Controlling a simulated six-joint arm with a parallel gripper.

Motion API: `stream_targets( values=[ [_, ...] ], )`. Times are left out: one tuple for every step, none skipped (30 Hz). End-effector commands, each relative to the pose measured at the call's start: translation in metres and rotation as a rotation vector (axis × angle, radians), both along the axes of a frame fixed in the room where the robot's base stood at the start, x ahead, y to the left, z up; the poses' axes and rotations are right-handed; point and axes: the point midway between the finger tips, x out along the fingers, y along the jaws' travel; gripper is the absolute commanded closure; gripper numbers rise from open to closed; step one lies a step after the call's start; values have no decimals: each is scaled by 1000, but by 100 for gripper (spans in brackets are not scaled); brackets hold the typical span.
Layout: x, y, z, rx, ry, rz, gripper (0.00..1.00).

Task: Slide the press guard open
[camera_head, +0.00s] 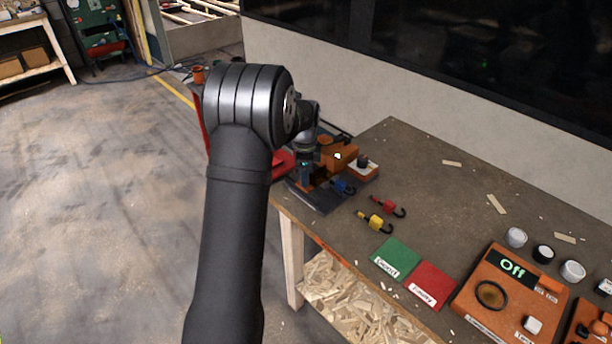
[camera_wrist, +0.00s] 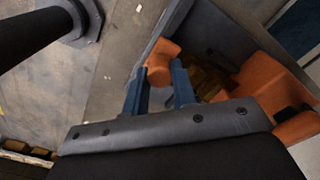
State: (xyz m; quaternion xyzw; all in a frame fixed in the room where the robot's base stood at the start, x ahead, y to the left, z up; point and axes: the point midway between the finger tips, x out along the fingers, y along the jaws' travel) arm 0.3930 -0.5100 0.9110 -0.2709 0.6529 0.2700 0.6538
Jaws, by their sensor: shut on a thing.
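The press (camera_head: 338,156) is an orange machine on a dark base at the far left end of the workbench, partly hidden by my arm. In the wrist view its orange body (camera_wrist: 285,85) fills the right side. My gripper (camera_wrist: 158,80) has its two blue fingers on either side of an orange knob-like part (camera_wrist: 162,52), which I take to be the guard's handle, and is shut on it. In the head view my gripper (camera_head: 305,172) shows only in small part at the press. How far the guard stands open cannot be told.
A green card (camera_head: 397,258), a red card (camera_head: 432,286) and an orange box reading "Off" (camera_head: 508,295) lie to the right. The bench's middle is mostly clear.

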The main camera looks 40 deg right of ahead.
Motion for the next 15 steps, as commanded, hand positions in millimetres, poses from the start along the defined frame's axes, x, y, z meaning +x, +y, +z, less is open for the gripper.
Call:
stream_targets(
  values=[
    [11, 0, 0, -1, -1, 4, 100],
    [17, 0, 0, 0, 0, 5, 100],
    [26, 0, 0, 0, 0, 4, 100],
    [32, 0, 0, -1, 1, 4, 100],
    [38, 0, 0, -1, 1, 4, 100],
    [44, 0, 0, 0, 1, 4, 100],
    [49, 0, 0, -1, 1, 3, 100],
    [53, 0, 0, -1, 1, 3, 100],
    [57, 0, 0, -1, 1, 2, 100],
    [59, 0, 0, -1, 1, 2, 100],
    [60, 0, 0, 0, 1, 2, 100],
    [61, 0, 0, 1, 1, 1, 100],
    [62, 0, 0, 1, 1, 1, 100],
    [62, 0, 1, 0, 0, 1, 100],
    [62, 0, 1, 0, 0, 1, 100]
  ],
)
